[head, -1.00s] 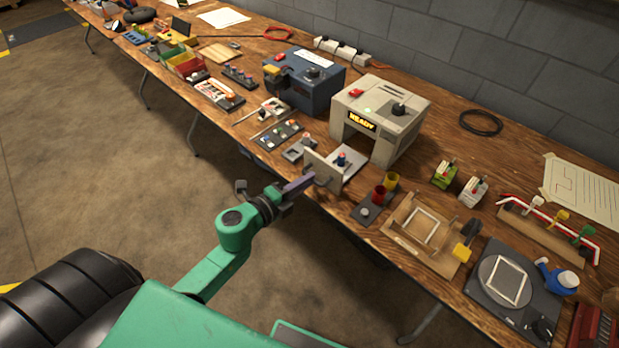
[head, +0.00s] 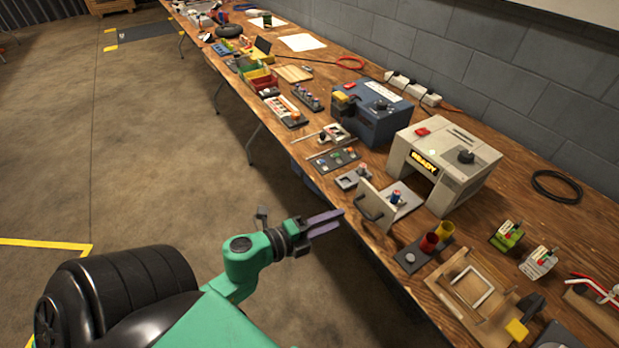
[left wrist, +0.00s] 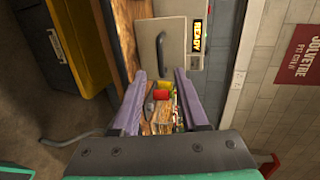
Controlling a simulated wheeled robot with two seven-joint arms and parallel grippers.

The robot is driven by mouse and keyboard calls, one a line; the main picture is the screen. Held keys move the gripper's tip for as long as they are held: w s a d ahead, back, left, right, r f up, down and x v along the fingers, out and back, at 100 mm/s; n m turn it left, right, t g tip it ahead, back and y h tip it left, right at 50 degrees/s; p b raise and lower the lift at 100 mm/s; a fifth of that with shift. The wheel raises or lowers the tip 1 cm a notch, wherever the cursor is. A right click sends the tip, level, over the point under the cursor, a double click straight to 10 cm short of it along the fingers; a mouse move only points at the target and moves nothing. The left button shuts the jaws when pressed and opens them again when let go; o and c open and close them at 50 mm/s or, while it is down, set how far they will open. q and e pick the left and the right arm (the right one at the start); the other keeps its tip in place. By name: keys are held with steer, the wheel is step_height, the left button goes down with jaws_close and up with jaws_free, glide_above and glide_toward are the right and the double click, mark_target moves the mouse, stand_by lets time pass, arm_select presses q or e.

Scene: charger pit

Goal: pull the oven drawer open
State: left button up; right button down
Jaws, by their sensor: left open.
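The beige oven (head: 446,163) with a lit READY sign stands on the bench in the head view. Its drawer (head: 408,207) is out toward the bench's front edge, with a small blue-and-red part (head: 396,196) on its tray. The drawer's upright front panel (head: 375,205) bears a dark handle (head: 366,214). My left gripper (head: 341,219) is open and empty, in front of the handle and apart from it, beyond the bench edge. In the left wrist view, the handle (left wrist: 160,49) shows ahead of the spread purple fingers (left wrist: 160,75). My right gripper is not in view.
A blue machine (head: 371,112) stands left of the oven. A holder with red and yellow cups (head: 429,242) sits right of the drawer, near a wooden frame (head: 470,290). Small trays (head: 333,159) lie to the left. The floor before the bench is clear.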

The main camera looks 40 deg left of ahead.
arm_select(q)
steer(key=v, duration=0.7)
steer(key=shift+s+b, duration=0.2)
steer(key=shift+b, duration=0.2)
steer(key=s+a+f+n+g+y+p, duration=0.1)
steer(key=s+a+f+n+g+y, duration=0.2)
steer(key=f+n, duration=0.75)
steer(key=s+a+f+n+g+y+p, duration=0.2)
steer(key=a+f+n+y, duration=0.15)
steer(key=f, duration=1.45)
steer(key=s+d+f+n+g+p, duration=0.1)
steer(key=s+d+f+n+g, duration=0.2)
steer(key=s+f, duration=1.2)
steer(key=s+n+g, duration=0.2)
steer(key=g, duration=0.3)
steer(key=shift+f+n+h, duration=0.2)
steer(key=shift+n+h, duration=0.15)
steer(key=shift+n, duration=0.05)
